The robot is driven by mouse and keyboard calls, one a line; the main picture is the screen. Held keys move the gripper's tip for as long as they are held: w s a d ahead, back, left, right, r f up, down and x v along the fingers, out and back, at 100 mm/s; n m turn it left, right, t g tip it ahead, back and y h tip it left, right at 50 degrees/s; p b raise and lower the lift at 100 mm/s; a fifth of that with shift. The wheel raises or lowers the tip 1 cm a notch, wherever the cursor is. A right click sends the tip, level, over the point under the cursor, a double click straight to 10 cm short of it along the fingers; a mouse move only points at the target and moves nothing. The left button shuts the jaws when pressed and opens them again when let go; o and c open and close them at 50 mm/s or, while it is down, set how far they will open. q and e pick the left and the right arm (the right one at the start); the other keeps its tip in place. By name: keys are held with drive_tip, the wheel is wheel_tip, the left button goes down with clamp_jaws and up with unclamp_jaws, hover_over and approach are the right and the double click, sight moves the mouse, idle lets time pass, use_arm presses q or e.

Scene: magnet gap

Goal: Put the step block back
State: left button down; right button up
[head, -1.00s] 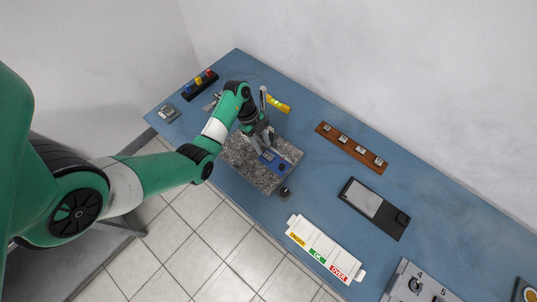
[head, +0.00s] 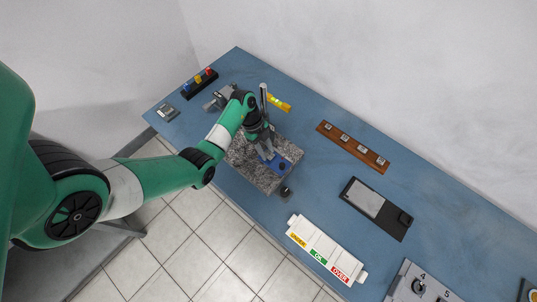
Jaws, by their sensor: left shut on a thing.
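My left gripper (head: 267,153) reaches down over the speckled granite plate (head: 262,178), with its fingers beside a small blue piece (head: 283,166) on that plate. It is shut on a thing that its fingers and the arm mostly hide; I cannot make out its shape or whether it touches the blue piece. I cannot pick out the step block for sure. A brown wooden rack (head: 353,148) to the right holds several small metal pieces. My right gripper is not in view.
A white tray marked UNDER, OK and OVER (head: 325,249) lies at the front edge. A black case with a grey pad (head: 376,208) lies right of it. A yellow level (head: 279,102) and a black rack (head: 200,84) stand behind. Blue tabletop (head: 318,185) is clear between.

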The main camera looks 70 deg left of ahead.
use_arm(q)
drive_tip(key=shift+r, duration=0.1)
drive_tip(key=shift+r, duration=0.3)
drive_tip(key=r+p, duration=0.1)
drive_tip(key=r, duration=0.1)
drive_tip(key=r+p, duration=0.1)
drive_tip(key=r, duration=0.1)
drive_tip(key=shift+s+d+r+p, duration=0.1)
drive_tip(key=shift+s+d+p, duration=0.2)
drive_tip(key=shift+d+p, duration=0.05)
drive_tip(key=s+d+r+p, duration=0.8)
drive_tip(key=d, duration=0.2)
drive_tip(key=shift+s, duration=0.15)
